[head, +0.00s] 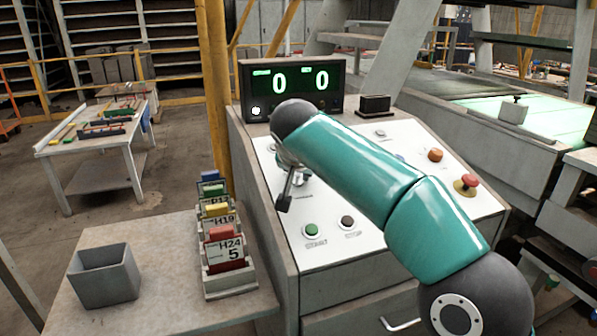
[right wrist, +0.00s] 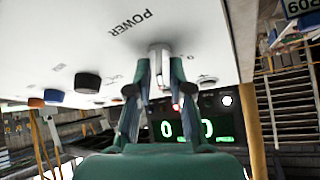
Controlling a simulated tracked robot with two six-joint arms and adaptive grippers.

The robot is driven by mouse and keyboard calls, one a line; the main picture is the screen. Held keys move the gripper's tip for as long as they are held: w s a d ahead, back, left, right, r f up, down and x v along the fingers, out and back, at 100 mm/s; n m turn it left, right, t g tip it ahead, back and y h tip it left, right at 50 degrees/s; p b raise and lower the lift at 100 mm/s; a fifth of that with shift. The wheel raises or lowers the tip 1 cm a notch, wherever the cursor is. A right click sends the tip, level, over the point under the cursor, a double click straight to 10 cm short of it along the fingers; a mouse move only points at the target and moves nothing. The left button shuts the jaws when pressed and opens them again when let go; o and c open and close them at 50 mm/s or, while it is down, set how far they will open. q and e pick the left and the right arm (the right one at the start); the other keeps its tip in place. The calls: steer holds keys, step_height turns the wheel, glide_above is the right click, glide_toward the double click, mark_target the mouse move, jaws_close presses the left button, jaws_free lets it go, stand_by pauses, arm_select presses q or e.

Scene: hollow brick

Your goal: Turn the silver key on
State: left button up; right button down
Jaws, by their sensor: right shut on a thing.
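The silver key (right wrist: 159,52) stands out from the white panel just below the word POWER in the right wrist view. My right gripper (right wrist: 160,68) has a finger on each side of it and is shut on it. In the head view my right gripper (head: 289,186) reaches down to the left part of the console panel (head: 395,210). My own arm and gripper hide the key there. The key's exact turn angle cannot be told. My left gripper is in no view.
The display (head: 292,88) above the panel is lit and reads 0 and 0. Green (head: 311,230) and dark (head: 347,222) buttons, an orange knob (head: 435,155) and a red mushroom button (head: 466,183) stand on the panel. A card rack (head: 229,283) and grey bin (head: 104,277) stand left.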

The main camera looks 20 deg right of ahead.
steer(key=c, duration=1.3)
jaws_free()
steer(key=shift+s+a+f, duration=0.1)
steer(key=shift+a+f, duration=0.05)
steer(key=shift+f, duration=0.15)
steer(key=shift+r, duration=0.1)
steer(key=shift+r, duration=0.15)
steer(key=v, duration=1.1)
steer(key=shift+s+r, duration=0.2)
steer(key=shift+s, duration=0.1)
